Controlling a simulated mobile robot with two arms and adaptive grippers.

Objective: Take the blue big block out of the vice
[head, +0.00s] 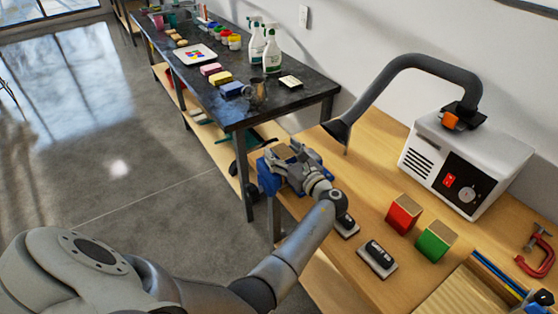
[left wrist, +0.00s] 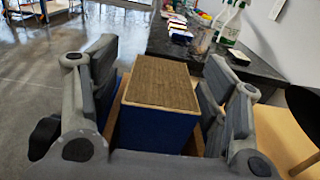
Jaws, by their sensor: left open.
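The blue big block (left wrist: 158,125) stands upright in the left wrist view, with blue sides and a brown, cork-like top (left wrist: 162,82). Wooden jaw faces of the vice (left wrist: 112,115) show at both sides of it, low down. My left gripper (left wrist: 160,78) is open, with one finger on each side of the block; gaps show between the fingers and the block. In the head view my left gripper (head: 292,158) is over the vice at the bench's left end and hides much of it. A blue part (head: 267,178) shows beside the gripper; I cannot tell whether it is vice or block. My right gripper is not in view.
On the wooden bench (head: 378,150) are a red block (head: 403,214), a green block (head: 435,241), two black-topped erasers or sanders (head: 377,257), a red clamp (head: 537,254) and a white extractor (head: 465,165) with a hose (head: 400,72). A dark table (head: 290,98) with bottles stands behind.

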